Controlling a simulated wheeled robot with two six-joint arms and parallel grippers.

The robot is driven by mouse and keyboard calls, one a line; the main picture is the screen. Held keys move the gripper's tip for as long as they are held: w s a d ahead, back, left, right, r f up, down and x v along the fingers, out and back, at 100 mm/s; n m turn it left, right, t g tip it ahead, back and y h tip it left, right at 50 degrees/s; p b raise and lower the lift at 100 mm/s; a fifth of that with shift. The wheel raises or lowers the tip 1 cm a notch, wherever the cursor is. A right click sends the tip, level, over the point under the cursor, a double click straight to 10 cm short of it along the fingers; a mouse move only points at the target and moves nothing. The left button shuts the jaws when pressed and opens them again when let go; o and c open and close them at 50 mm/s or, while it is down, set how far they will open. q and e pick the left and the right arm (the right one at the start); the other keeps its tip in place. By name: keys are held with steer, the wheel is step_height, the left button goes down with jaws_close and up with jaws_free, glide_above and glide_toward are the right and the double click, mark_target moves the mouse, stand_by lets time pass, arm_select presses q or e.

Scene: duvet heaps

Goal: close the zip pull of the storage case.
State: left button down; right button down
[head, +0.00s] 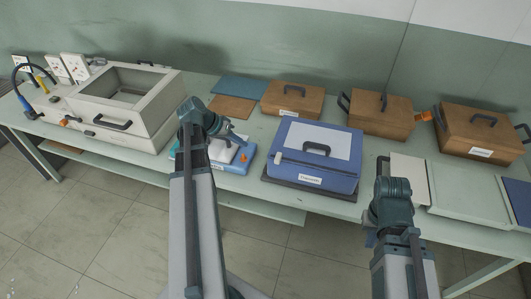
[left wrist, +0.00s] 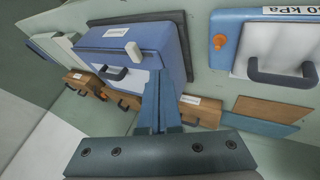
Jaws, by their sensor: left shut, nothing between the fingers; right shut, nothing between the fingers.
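The storage case (head: 315,155) is a blue box with a pale top panel, a dark handle and a white label, on a dark mat. Its small white zip pull (head: 278,157) is at the left end of the front edge. It also shows in the left wrist view (left wrist: 133,52), just off the fingertips. My left gripper (head: 240,138) is left of the case, apart from the pull. In the left wrist view its fingers (left wrist: 160,80) are together and empty. My right gripper (head: 393,187) is shut and empty in front of the table, right of the case; its fingertips are hard to make out.
A blue-and-white device (head: 235,165) with an orange knob lies left of the case, under my left gripper. A large pale cabinet (head: 125,95) stands further left. Wooden boxes (head: 380,115) line the back. Flat pale panels (head: 465,190) lie at right.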

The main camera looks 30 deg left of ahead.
arm_select(q)
steer(key=w+d+f+b, duration=0.5)
steer(key=d+f+b, duration=0.2)
steer(key=f+b, duration=0.1)
steer(key=shift+w+d, duration=0.35)
stand_by(0.4)
steer(key=w+d, duration=0.2)
steer(key=d, duration=0.6)
steer(key=w+d, duration=0.2)
steer(key=d, duration=0.7)
steer(key=w+d, duration=0.2)
steer(key=d, duration=0.6)
steer(key=shift+d, duration=0.2)
steer(key=shift+a, duration=0.1)
